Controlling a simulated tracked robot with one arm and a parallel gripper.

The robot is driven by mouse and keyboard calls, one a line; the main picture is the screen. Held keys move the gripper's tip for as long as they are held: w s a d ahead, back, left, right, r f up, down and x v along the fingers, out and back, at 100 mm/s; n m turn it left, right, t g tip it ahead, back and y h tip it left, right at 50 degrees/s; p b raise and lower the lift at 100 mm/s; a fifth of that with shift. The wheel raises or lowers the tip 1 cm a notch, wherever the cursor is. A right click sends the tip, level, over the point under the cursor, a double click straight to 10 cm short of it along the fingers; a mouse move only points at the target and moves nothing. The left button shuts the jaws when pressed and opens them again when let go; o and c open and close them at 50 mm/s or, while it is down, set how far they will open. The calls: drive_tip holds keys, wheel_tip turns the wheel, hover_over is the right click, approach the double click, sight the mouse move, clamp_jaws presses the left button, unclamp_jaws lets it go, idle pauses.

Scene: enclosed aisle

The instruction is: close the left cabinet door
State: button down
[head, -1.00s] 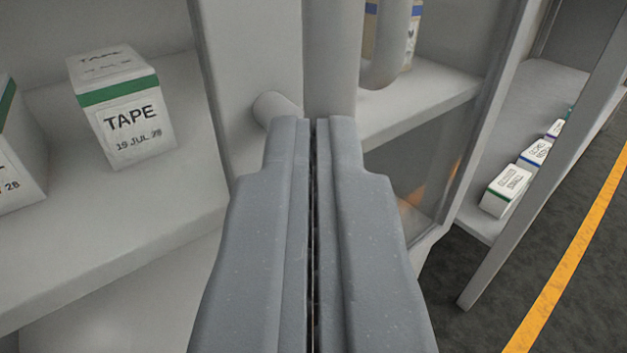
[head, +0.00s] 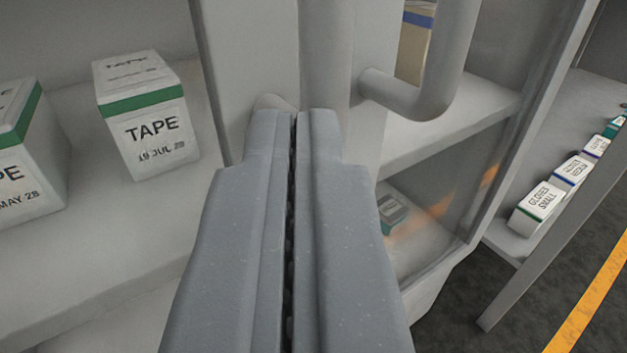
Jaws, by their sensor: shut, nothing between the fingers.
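The left cabinet door shows as a pale grey upright frame strip (head: 245,60) in the head view. The handle's lower end is hidden. How far the door stands open is not clear from this close view.
A second bent handle (head: 435,90) and a glazed panel (head: 440,200) with an orange reflection are at right. White tape boxes (head: 147,115) sit on the left shelf. Further right, an open shelf holds glove boxes (head: 538,208). Dark floor with a yellow line (head: 590,300) lies beyond.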

drive_tip(key=s+d+p, duration=0.2)
drive_tip(key=s+p, duration=0.1)
drive_tip(key=s, duration=1)
drive_tip(key=w+d+r+m+g+p, duration=0.1)
drive_tip(key=d+r, duration=0.3)
drive_tip(key=r, duration=0.7)
drive_tip(key=w+d+r+p, duration=0.1)
drive_tip(key=d+r, duration=0.2)
drive_tip(key=r, duration=0.9)
drive_tip(key=w+d+r+m+g+p, duration=0.1)
drive_tip(key=d+r, duration=0.3)
drive_tip(key=r, duration=0.7)
drive_tip(key=s+d+r+h+p, duration=0.1)
drive_tip(key=s+d+r, duration=0.9)
drive_tip(key=r, duration=0.3)
drive_tip(key=s+d+r+h+p, duration=0.1)
drive_tip(key=s+d+r, duration=0.9)
drive_tip(key=s+r, duration=0.2)
drive_tip(key=shift+s+r+n+g, duration=0.15)
drive_tip(key=shift+r+n+g, duration=0.15)
drive_tip(key=shift+r, duration=0.5)
